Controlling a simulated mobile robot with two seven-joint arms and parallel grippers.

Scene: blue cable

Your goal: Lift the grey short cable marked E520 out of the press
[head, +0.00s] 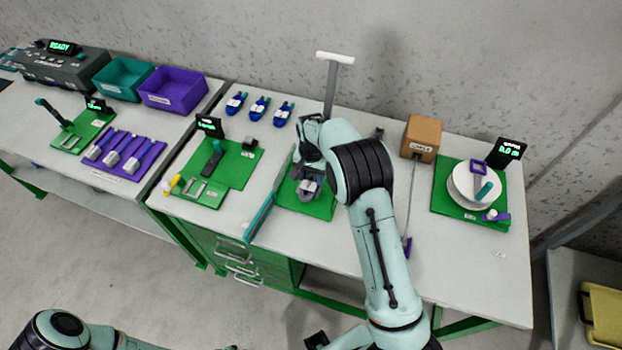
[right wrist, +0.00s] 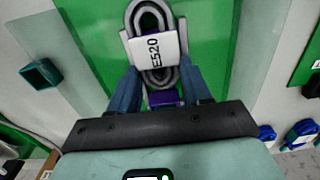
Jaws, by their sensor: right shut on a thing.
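The grey short cable (right wrist: 153,20) is a looped coil with a white tag reading E520 in the right wrist view. My right gripper (right wrist: 160,85) is shut on it, with a finger on each side of the coil below the tag. In the head view the right gripper (head: 308,168) is at the press, whose upright post (head: 331,88) has a white T-shaped handle on top. My gripper and forearm hide much of the press, so I cannot tell whether the cable touches it. A small purple part (right wrist: 163,97) shows between the fingers.
A green mat (head: 318,209) lies under the press. Blue coiled cables (head: 259,107) lie behind to the left. A brown box (head: 422,138) and a white plate (head: 460,185) stand to the right. Teal (head: 122,75) and purple (head: 172,88) bins are at far left.

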